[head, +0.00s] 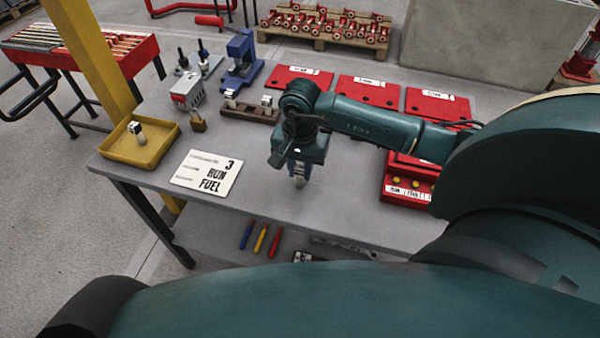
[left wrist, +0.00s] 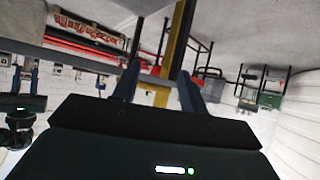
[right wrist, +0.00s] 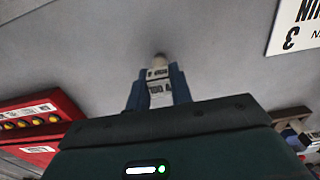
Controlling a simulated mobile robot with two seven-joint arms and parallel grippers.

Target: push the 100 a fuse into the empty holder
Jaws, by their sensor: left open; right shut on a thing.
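My right gripper (head: 297,172) is over the front middle of the grey table (head: 340,209), shut on a pale fuse (head: 299,182). The fuse also shows in the right wrist view (right wrist: 158,88), upright between blue fingers, with lettering that looks like 100 A. I cannot tell whether its tip touches the table. A brown block (head: 247,113) with two pale pieces on top stands farther back to the left. I cannot tell whether it is the empty holder. My left gripper (left wrist: 157,88) is open and empty in the left wrist view, pointing away from the table.
A yellow tray (head: 160,155) with a small pale piece sits at the table's left end. A RUN FUEL card (head: 207,172) lies beside it. A blue press (head: 241,62), brass padlock (head: 198,122) and red plates (head: 368,90) stand behind. A red box (head: 408,183) is right.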

